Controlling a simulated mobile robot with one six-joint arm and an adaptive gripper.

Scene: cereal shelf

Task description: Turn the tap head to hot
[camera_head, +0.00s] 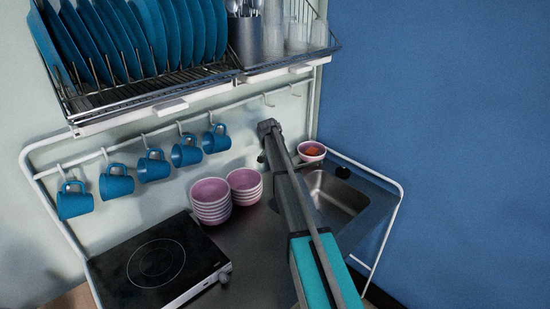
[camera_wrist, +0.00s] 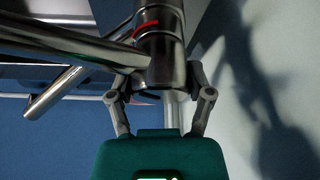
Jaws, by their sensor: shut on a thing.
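In the wrist view, the metal tap (camera_wrist: 160,62) fills the top middle, with a red band on its upper part. A thick shiny pipe runs from it to the left. My gripper (camera_wrist: 160,82) has a finger on each side of the tap's lower cylinder and is shut on that tap head. In the head view, my gripper (camera_head: 268,128) is at the wall behind the sink (camera_head: 335,195), left of a pink bowl. The tap is hidden there by my arm.
Blue mugs (camera_head: 152,166) hang from a rail on the left. A dish rack (camera_head: 160,90) with blue plates is above. Stacked pink bowls (camera_head: 211,203) stand left of my arm. A pink bowl (camera_head: 312,151) holds something red. A black hob (camera_head: 155,265) is front left.

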